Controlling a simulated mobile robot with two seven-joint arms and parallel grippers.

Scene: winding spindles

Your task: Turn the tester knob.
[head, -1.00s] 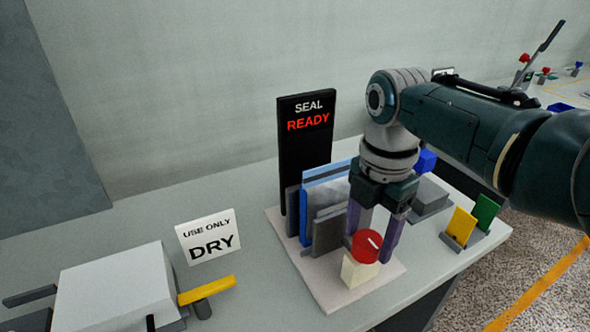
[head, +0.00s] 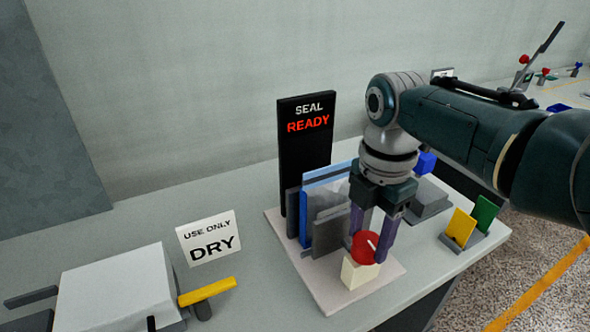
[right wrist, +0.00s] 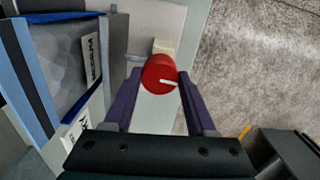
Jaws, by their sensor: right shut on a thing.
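The red tester knob (head: 364,248) with a white pointer mark sits on a cream block (head: 358,273) at the front of the tester's pale base plate (head: 330,296). My right gripper (head: 370,244) points down at the knob with its purple fingers on either side of it. In the right wrist view the knob (right wrist: 159,76) lies between the two fingertips, and the gripper is shut on it. The white mark points to the right there. The tester's black sign (head: 305,150) reads "SEAL READY" in white and red. My left gripper is not in view.
A blue-edged clear pouch (head: 325,200) stands between grey plates left of my right gripper. A "USE ONLY DRY" card (head: 208,238), a white box (head: 115,290) and a yellow bar (head: 207,291) are at left. Yellow (head: 461,226) and green (head: 485,213) pieces stand at right.

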